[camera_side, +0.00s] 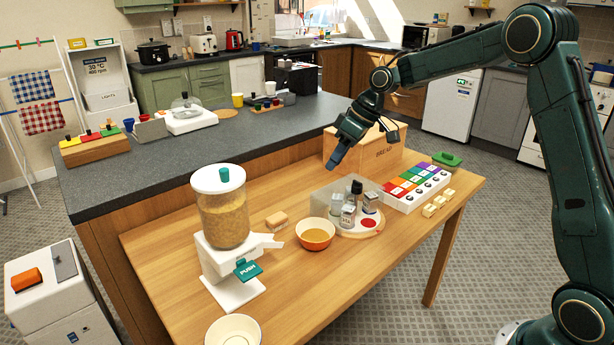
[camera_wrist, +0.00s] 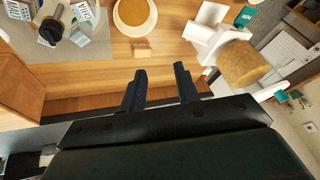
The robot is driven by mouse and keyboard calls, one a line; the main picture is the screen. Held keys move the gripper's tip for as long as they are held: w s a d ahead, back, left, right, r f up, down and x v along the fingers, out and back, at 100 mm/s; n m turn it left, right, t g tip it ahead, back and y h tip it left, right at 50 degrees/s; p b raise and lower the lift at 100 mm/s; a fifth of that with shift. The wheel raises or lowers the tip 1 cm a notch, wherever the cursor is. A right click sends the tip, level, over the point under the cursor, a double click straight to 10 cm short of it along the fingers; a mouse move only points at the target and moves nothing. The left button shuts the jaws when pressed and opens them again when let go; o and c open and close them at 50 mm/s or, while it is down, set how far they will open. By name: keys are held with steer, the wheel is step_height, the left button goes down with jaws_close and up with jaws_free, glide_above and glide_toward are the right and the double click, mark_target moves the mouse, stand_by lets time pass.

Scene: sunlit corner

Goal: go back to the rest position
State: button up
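My gripper (camera_side: 335,160) hangs above the wooden table (camera_side: 165,255), in front of the left end of the bread box (camera_side: 382,158). In the wrist view my gripper (camera_wrist: 160,70) shows two dark fingers standing apart with nothing between them. It is open and empty, and its fingertips touch nothing that I can see. The task names no object.
A cereal dispenser (camera_side: 222,205), an orange bowl (camera_side: 316,234), a small sponge-like block (camera_side: 277,220), a round board with jars (camera_side: 369,222) and a colored button panel (camera_side: 415,187) stand on the table. A grey counter (camera_side: 240,140) runs behind.

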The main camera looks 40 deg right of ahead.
steer(key=s+a+r+m+t+h, duration=0.1)
steer(key=s+a+r, duration=0.3)
steer(key=s, duration=0.5)
steer(key=s+a+r+m+h, duration=0.1)
steer(key=s+a+r, duration=0.1)
steer(key=s+r, duration=0.5)
steer(key=s+f+m+t+h, duration=0.1)
steer(key=s+f+m+h, duration=0.1)
steer(key=s, duration=1.7)
steer(key=shift+d+f+m, duration=0.3)
steer(key=shift+d+f, duration=0.05)
steer(key=shift+f, duration=0.3)
steer(key=shift+o, duration=0.4)
